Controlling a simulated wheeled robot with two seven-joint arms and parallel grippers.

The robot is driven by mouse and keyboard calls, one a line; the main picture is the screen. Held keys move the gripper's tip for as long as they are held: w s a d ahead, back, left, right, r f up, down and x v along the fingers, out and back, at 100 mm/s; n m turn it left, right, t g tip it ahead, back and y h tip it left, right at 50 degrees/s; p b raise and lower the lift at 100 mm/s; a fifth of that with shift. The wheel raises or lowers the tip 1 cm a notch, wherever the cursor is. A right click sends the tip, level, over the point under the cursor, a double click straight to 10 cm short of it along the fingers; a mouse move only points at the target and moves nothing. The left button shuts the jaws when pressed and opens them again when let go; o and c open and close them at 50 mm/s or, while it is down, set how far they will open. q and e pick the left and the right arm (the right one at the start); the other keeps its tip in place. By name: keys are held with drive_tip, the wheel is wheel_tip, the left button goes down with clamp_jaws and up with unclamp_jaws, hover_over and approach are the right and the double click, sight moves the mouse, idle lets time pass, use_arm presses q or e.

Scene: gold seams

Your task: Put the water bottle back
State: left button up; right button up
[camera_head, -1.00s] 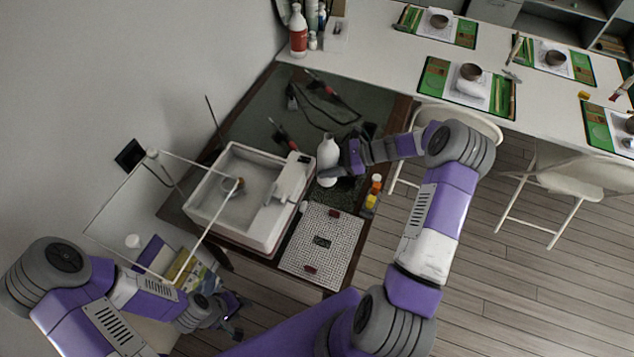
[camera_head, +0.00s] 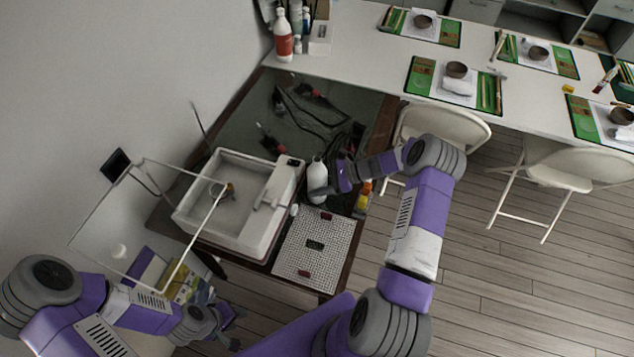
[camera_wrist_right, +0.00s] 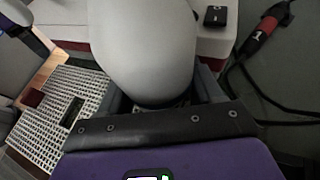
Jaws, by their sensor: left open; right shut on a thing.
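The white water bottle (camera_head: 317,178) stands roughly upright over the dark work table, just right of the white basin. My right gripper (camera_head: 322,191) is shut on it; whether its base touches the table I cannot tell. In the right wrist view the bottle (camera_wrist_right: 160,45) fills the upper middle, between the fingers of my right gripper (camera_wrist_right: 165,100). My left gripper (camera_head: 225,318) is open and empty at the lower left, in front of the table and apart from the bottle.
The white basin (camera_head: 190,215) is left of the bottle, and a white perforated board (camera_head: 300,262) lies in front. Small orange and yellow bottles (camera_head: 363,197) stand close right. Red-handled tools and cables (camera_head: 305,92) lie behind. A long white table (camera_head: 370,65) runs along the back.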

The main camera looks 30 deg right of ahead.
drive_tip(key=o, duration=1.2)
drive_tip(key=shift+f, duration=0.1)
drive_tip(key=v, duration=1.2)
drive_tip(key=shift+r+p, duration=0.25)
drive_tip(key=shift+p, duration=0.05)
